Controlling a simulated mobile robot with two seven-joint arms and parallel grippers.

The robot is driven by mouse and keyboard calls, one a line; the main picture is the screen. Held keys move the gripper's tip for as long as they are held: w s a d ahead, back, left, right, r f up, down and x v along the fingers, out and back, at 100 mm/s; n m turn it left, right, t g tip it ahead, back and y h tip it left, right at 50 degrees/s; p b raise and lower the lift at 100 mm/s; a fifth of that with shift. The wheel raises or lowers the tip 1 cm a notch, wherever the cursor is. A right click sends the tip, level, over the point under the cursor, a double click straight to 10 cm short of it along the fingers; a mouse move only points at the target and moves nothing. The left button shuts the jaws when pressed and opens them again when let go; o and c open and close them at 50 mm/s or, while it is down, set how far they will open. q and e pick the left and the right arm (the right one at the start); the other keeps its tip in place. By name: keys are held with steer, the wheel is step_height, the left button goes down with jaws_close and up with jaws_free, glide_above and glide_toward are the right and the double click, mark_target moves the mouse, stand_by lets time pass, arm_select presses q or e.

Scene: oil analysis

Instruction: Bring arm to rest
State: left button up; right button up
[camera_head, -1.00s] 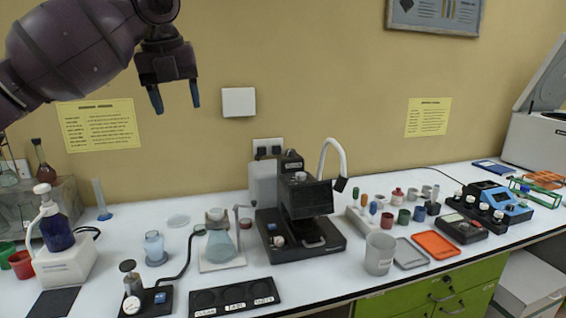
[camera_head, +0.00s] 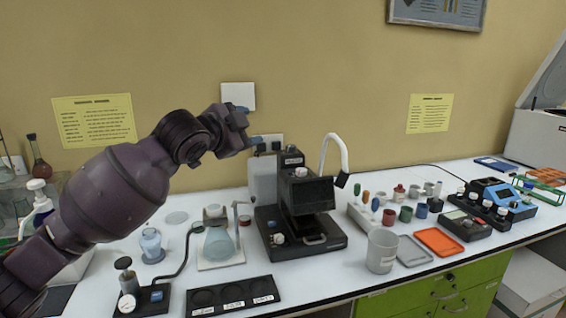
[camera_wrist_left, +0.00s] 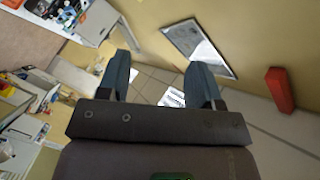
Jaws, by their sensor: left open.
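My left arm comes in from the lower left of the head view. Its gripper (camera_head: 246,124) is raised in front of the wall, left of the black instrument's top and above the bench. Its blue fingertips point to the right. In the left wrist view the two blue-grey fingers of the gripper (camera_wrist_left: 162,88) stand apart with nothing between them. That view looks out into the room, with floor tiles between the fingers. My right gripper shows in neither view.
A black instrument (camera_head: 300,208) with a white hose stands mid-bench. A flask (camera_head: 218,243), a black tray (camera_head: 232,297), a beaker (camera_head: 380,252) and an orange tray (camera_head: 438,242) stand around it. My arm hides part of the left bench. Air above the right bench is free.

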arm_select(q)
steer(key=s+a+f+n+t+y+b, duration=0.1)
steer(key=s+a+f+n, duration=0.3)
steer(key=f, duration=0.7)
steer(key=s+a+f+n+t+y+b, duration=0.1)
steer(key=s+a+f+n, duration=0.3)
steer(key=f, duration=0.8)
steer(key=s+a+f+n+t+y+b, duration=0.1)
steer(key=s+a+f+n, duration=0.3)
steer(key=f, duration=0.7)
steer(key=s+a+f+n+g+y, duration=0.2)
steer(key=s+a+f+g, duration=0.1)
steer(key=s+f, duration=0.9)
steer(key=s+a+f+n+g+y+b, duration=0.1)
steer(key=s+a+f+n+g+y, duration=0.1)
steer(key=s+f, duration=1)
steer(key=s+a+g+y, duration=0.1)
steer(key=s+a, duration=0.1)
steer(key=s, duration=0.1)
steer(key=shift+s+a+f+y, duration=0.15)
steer(key=shift+s+a+y, duration=0.1)
steer(key=shift+s+y, duration=0.05)
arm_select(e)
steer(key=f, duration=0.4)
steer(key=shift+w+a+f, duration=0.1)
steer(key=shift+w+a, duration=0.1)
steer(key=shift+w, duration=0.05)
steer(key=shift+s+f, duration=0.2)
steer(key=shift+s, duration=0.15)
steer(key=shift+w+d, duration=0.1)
